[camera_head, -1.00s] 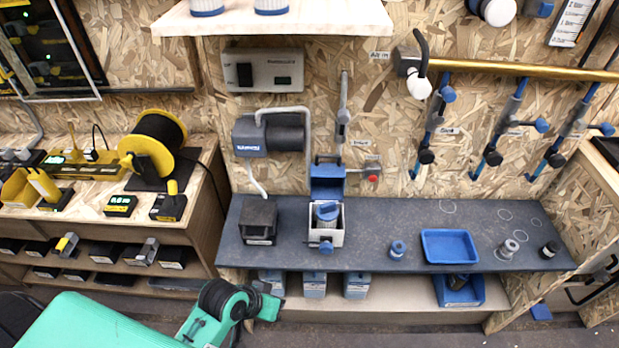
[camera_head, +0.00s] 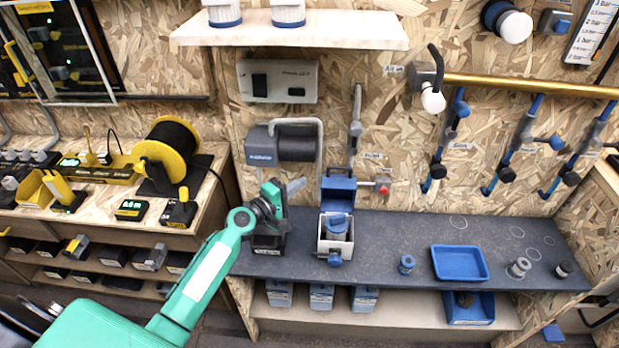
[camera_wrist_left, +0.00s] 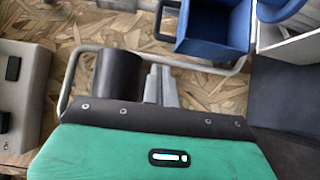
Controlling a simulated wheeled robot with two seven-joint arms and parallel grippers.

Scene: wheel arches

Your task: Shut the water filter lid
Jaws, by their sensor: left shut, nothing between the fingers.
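The water filter is a white and grey box (camera_head: 335,249) on the dark bench, with a blue-capped cartridge (camera_head: 337,222) inside it. Its blue lid (camera_head: 338,193) stands open, raised at the back against the wall. In the left wrist view the blue lid (camera_wrist_left: 212,28) shows at the top, with part of the white box (camera_wrist_left: 290,45) at the right edge. My left gripper (camera_head: 296,186) is shut and empty, to the left of the lid and apart from it. In the left wrist view its grey fingers (camera_wrist_left: 160,84) are together. My right gripper is not in view.
A grey pump with a bent pipe (camera_head: 285,146) is mounted on the wall behind my left gripper. A blue tray (camera_head: 460,263) and a small blue fitting (camera_head: 406,264) are on the bench to the right. A white shelf (camera_head: 290,31) hangs above.

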